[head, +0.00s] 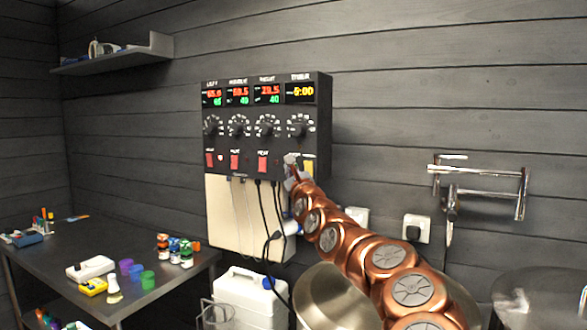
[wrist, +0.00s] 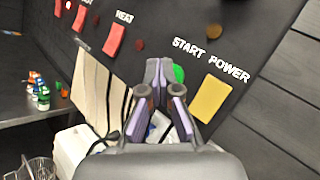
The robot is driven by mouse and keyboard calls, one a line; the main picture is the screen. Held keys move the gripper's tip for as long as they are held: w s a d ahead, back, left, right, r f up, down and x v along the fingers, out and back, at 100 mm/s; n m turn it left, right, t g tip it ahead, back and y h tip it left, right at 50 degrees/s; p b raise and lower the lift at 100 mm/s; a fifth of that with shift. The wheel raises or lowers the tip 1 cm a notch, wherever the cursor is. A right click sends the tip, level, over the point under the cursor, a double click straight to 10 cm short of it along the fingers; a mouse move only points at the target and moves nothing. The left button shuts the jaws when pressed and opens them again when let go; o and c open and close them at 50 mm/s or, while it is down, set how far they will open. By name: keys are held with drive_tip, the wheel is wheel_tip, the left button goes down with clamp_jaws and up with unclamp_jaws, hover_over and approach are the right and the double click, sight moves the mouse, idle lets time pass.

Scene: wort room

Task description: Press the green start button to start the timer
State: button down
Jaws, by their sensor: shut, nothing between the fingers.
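The black control box (head: 262,135) hangs on the wall, with its timer display (head: 300,92) at the top right reading 5:00 in yellow. In the wrist view the green start button (wrist: 179,74) shows just behind the fingertips, under the word START, partly covered by them. My gripper (wrist: 160,68) is shut and empty, its fingertips at or very near the button; I cannot tell whether they touch it. In the head view my gripper (head: 291,172) is at the lower right of the box and hides the button.
A yellow power switch (wrist: 210,99) sits right of the fingertips. Red switches (head: 263,163) and dials are on the box to the left. Cables and a white canister (head: 248,298) are below. A metal pot (head: 335,300) stands under my arm.

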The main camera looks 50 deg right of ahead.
drive_tip(key=shift+d+r, duration=0.1)
drive_tip(key=shift+r, duration=0.05)
drive_tip(key=shift+w+d+p, duration=0.1)
drive_tip(key=shift+d+p, duration=0.15)
drive_tip(key=shift+p, duration=0.25)
idle(0.4)
idle(0.4)
drive_tip(key=shift+s+a+b, duration=0.25)
drive_tip(key=shift+a+b, duration=0.45)
drive_tip(key=shift+b, duration=0.55)
drive_tip(key=shift+s+a+f, duration=0.1)
drive_tip(key=shift+s+a, duration=0.15)
drive_tip(key=shift+a, duration=0.55)
drive_tip(key=shift+s+a+f, duration=0.1)
drive_tip(key=shift+s+a, duration=0.1)
drive_tip(key=shift+a, duration=0.65)
drive_tip(key=shift+s+a, duration=0.25)
drive_tip(key=shift+a, duration=0.55)
